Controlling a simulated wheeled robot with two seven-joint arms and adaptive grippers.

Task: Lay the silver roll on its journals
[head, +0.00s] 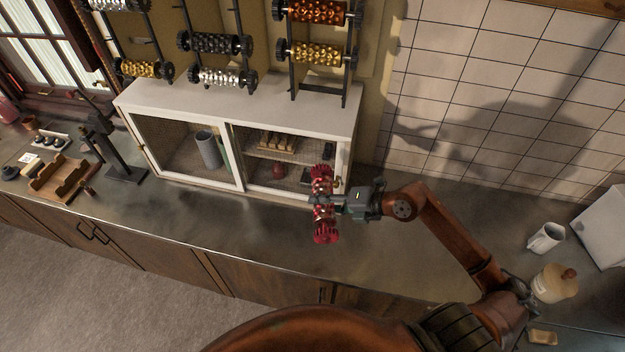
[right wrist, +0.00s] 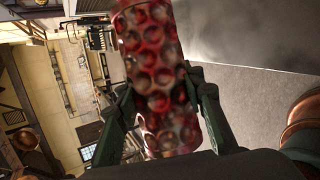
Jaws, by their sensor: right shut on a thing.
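My right gripper (head: 335,201) is shut around the middle of a dimpled roll (head: 323,222) with red toothed ends, held upright-looking in the head view above the counter, in front of the white cabinet. In the right wrist view the roll (right wrist: 153,55) stands between the fingers, its shiny body mixing red and silvery tones. A silver roll (head: 221,78) with black ends sits low on the middle wall rack. Another silvery roll is cut off at the top left. I cannot tell which parts are the journals. My left gripper is out of view.
The white glass-fronted cabinet (head: 240,104) stands behind the roll. On the left of the counter are a black stand (head: 124,173) and a wooden cradle (head: 58,186). A white mug (head: 546,237) and a lidded jar (head: 553,284) stand at right. The middle counter is clear.

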